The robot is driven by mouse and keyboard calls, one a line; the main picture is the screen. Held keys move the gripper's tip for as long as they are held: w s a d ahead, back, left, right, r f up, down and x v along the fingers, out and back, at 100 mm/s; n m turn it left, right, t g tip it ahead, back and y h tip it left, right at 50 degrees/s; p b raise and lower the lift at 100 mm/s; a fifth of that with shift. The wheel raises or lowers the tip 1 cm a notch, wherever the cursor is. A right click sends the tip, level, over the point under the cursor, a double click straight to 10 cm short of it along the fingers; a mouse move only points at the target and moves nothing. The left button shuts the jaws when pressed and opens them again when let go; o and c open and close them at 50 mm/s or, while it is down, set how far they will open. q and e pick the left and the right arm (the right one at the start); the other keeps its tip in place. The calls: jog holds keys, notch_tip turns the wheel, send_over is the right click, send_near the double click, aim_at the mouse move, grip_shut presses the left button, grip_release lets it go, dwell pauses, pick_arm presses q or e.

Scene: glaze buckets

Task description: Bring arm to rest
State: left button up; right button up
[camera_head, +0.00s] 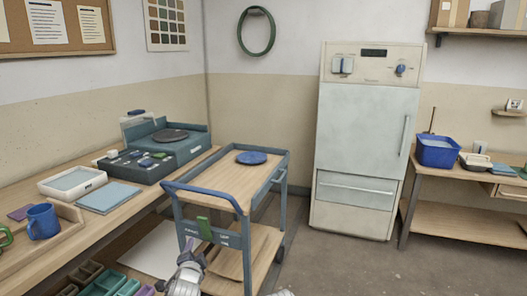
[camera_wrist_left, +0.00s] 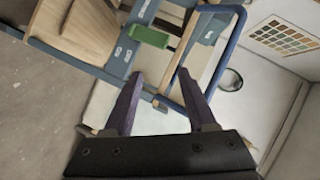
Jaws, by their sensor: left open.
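My left gripper (camera_head: 194,246) comes in at the bottom of the head view, in front of the near end of the blue cart (camera_head: 226,197). In the left wrist view my left gripper (camera_wrist_left: 157,76) has its two purple fingers spread apart, with nothing between them. The cart's frame and a green piece on its end panel (camera_wrist_left: 150,37) lie beyond the fingertips. The fingers look apart from the cart, but the exact gap is hard to tell. My right gripper does not show.
A round blue disc (camera_head: 251,158) lies on the cart top. A workbench on the left holds a blue mug (camera_head: 42,221), a white tray (camera_head: 72,182) and a wheel-like device (camera_head: 171,136). A kiln-like cabinet (camera_head: 362,140) stands behind. The floor (camera_head: 345,265) at right is clear.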

pick_arm(q)
jog(key=s+d+f+n+g, duration=0.5)
jog(key=s+d+f+g, duration=0.35)
jog(key=f, duration=0.35)
jog(key=s+d+f+n+g, duration=0.1)
jog(key=s+d+f+g, duration=0.15)
jog(key=s, duration=0.45)
jog(key=s+d+f+n+g, duration=0.15)
jog(key=s+d+g, duration=0.25)
jog(key=s, duration=0.4)
notch_tip(320, 180, up, 29)
jog(key=p, duration=2.9)
jog(key=shift+s+h, duration=0.35)
jog(key=shift+h, duration=0.05)
